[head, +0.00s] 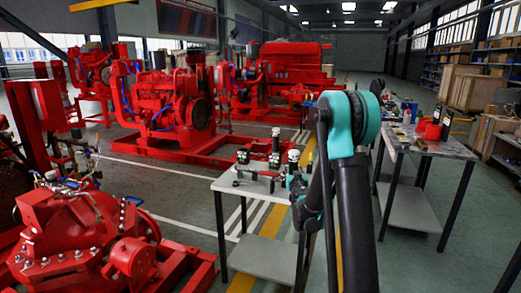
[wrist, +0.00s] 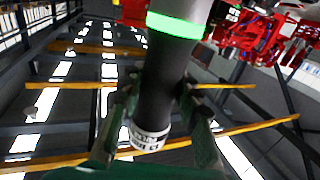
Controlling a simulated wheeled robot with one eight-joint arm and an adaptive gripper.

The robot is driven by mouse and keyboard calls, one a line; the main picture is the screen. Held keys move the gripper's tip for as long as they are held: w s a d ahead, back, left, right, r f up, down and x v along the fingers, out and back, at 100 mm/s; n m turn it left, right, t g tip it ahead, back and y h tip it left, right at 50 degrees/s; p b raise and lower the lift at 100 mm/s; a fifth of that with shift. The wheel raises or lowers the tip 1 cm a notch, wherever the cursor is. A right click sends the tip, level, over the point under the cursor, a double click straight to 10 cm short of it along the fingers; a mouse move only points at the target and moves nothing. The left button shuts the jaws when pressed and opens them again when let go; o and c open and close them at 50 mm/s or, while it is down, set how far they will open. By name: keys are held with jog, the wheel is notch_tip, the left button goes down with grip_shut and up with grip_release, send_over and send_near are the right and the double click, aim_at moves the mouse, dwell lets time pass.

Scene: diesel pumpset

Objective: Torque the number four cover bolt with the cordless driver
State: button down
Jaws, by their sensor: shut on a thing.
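In the wrist view my gripper (wrist: 157,98) is shut on a dark cylindrical tool, which I take to be the cordless driver (wrist: 165,75). The tool has a bright green ring near its upper end and a white band with lettering low down. The fingers lie on both sides of it. In the head view my arm hides the gripper and the tool's grip cannot be made out. A red pump (head: 80,225) with several bolts around its cover stands at the front left. Which bolt is number four cannot be told.
A light worktable (head: 225,187) bearing several small black-and-white devices stands at the centre. A second bench (head: 450,149) with a red item is at the right. Red engine pumpsets (head: 165,105) stand behind on skids. Floor between pump and table is clear.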

jog(key=d+f, duration=0.2)
jog(key=d, duration=0.2)
jog(key=shift+s+d+f, duration=0.2)
jog(key=shift+s+f, duration=0.1)
jog(key=shift+f, duration=0.1)
jog(key=shift+a, duration=0.1)
dwell(0.8)
